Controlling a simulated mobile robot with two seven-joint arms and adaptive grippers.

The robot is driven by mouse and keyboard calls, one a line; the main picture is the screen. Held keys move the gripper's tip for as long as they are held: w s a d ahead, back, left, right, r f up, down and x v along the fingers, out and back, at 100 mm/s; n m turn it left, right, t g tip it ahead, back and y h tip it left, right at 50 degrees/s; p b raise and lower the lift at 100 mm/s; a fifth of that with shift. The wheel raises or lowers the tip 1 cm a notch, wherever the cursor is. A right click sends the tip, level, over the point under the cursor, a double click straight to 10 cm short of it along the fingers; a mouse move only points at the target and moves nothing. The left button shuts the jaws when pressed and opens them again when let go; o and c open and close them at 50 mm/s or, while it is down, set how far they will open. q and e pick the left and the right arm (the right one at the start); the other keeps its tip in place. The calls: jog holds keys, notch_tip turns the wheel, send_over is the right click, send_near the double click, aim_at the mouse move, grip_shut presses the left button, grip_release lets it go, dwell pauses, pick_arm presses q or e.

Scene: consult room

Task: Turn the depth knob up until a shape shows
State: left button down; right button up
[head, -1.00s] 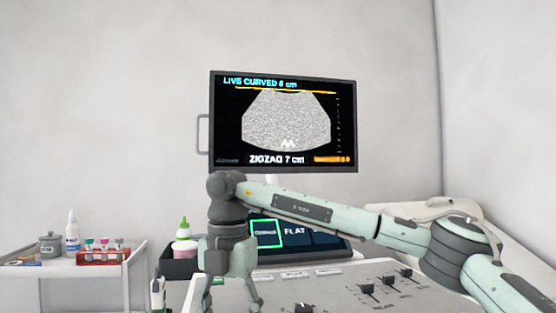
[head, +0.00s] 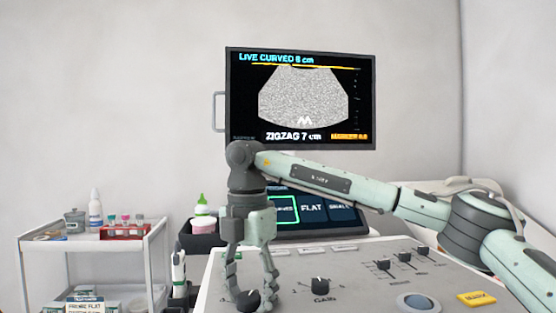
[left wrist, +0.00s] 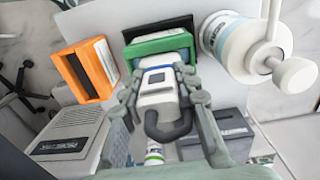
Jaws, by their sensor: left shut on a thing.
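The monitor (head: 244,95) reads "LIVE CURVED 8 cm" above a grey speckled fan. A small white zigzag (head: 305,121) shows at the fan's bottom, with "ZIGZAG 7 cm" below. My right gripper (head: 252,297) points down at the console's front left, its fingers on either side of a dark knob (head: 247,300). The knob's label is hidden, and I cannot tell whether the fingers touch it. In the left wrist view my left gripper (left wrist: 158,88) is shut on a white probe-like piece (left wrist: 158,100) with a dark loop, against a green holder (left wrist: 158,45).
The console panel (head: 350,292) carries a GAIN knob (head: 320,285), several sliders and a trackball (head: 418,303). My right arm crosses above it. A touch screen (head: 345,214) stands behind. A white cart (head: 60,243) with bottles and tubes is left. An orange holder (left wrist: 86,70) is beside the green one.

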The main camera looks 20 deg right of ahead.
jog(key=shift+r, duration=0.65)
jog(key=n, duration=0.2)
jog(key=shift+a+n, duration=0.1)
jog(key=shift+n, duration=0.3)
jog(key=shift+f, duration=0.1)
jog(key=shift+s+f, duration=0.1)
jog(key=shift+f, duration=1.1)
jog(key=shift+a, duration=0.1)
dwell(0.8)
